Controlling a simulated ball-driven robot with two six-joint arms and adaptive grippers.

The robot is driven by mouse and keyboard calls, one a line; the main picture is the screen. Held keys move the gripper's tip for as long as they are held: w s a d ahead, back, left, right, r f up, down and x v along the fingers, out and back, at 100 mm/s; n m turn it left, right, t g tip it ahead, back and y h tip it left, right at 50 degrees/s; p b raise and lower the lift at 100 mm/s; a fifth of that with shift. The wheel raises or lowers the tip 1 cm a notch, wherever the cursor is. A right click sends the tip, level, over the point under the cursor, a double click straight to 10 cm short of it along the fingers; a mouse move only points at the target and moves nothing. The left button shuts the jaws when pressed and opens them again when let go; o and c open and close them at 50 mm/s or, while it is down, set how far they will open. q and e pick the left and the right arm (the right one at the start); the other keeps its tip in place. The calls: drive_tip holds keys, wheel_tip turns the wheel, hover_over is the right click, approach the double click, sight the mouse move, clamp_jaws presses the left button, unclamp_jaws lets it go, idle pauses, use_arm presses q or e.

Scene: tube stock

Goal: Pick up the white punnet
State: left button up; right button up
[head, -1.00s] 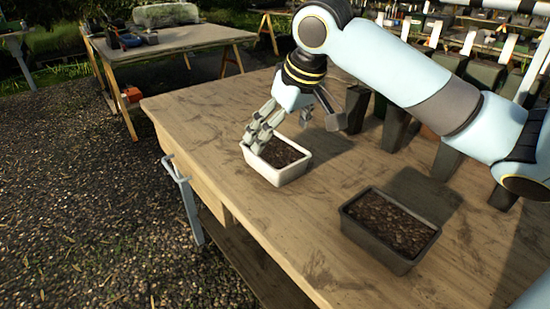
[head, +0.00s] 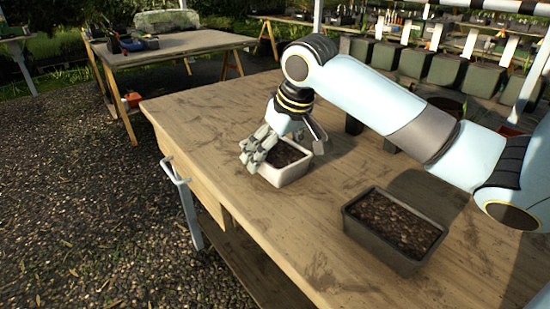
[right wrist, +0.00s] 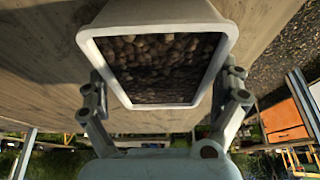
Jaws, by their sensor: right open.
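The white punnet (head: 285,178) stands upright on the wooden table, filled with dark, lumpy soil. In the right wrist view the white punnet (right wrist: 158,107) fills the upper middle, with its rim towards the camera. In the right wrist view the fingers of my right gripper (right wrist: 163,90) are apart, one on each side of the punnet. I cannot tell whether they touch its walls. My left gripper is out of view.
A dark grey punnet (head: 385,250) of soil stands to the right on the same table (head: 290,235). Dark pots (head: 353,125) stand behind my right arm. The table's left edge has a pale metal bracket (head: 176,172). Bare wood lies between the two punnets.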

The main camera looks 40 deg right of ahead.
drive_tip(key=shift+f+p, duration=0.25)
drive_tip(key=shift+p, duration=0.1)
idle(0.4)
drive_tip(key=shift+c, duration=0.3)
drive_tip(key=c, duration=1.1)
